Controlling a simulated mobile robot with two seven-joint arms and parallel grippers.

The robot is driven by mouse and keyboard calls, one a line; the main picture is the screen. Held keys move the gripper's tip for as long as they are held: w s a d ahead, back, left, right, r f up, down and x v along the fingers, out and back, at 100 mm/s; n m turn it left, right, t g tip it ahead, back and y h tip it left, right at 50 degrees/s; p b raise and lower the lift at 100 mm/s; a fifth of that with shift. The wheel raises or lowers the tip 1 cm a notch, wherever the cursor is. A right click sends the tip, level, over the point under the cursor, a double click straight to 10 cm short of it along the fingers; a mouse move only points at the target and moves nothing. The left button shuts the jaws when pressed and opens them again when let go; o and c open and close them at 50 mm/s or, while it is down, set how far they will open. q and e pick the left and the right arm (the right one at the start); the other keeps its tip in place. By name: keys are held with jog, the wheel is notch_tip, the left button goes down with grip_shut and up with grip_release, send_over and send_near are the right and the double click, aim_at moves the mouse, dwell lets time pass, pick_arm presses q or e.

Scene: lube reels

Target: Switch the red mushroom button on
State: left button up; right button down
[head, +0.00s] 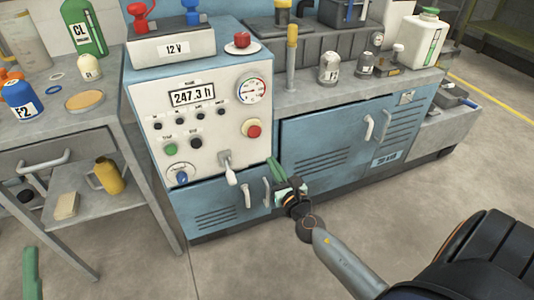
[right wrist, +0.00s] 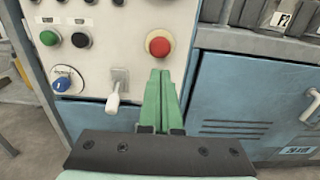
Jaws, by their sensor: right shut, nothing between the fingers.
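A red mushroom button (head: 253,131) with a pale collar sits on the right side of the white control panel (head: 215,150). It also shows in the right wrist view (right wrist: 158,45). Another red button (head: 242,41) stands on top of the cabinet. My right gripper (head: 272,163) is shut and empty, with its green fingers in front of the cabinet, below and right of the panel button. In the right wrist view its fingertips (right wrist: 159,72) appear just below the button, apart from it. A green finger of my left gripper (head: 31,273) shows at the lower left edge; its jaw is mostly out of view.
The panel carries a white lever (head: 228,168), a blue knob (head: 182,178), a green button (head: 171,149) and a gauge (head: 251,91). A grey side table (head: 60,120) with bottles stands left. Blue cabinets continue right. The floor in front is clear.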

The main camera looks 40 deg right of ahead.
jog(key=shift+v, duration=1.4)
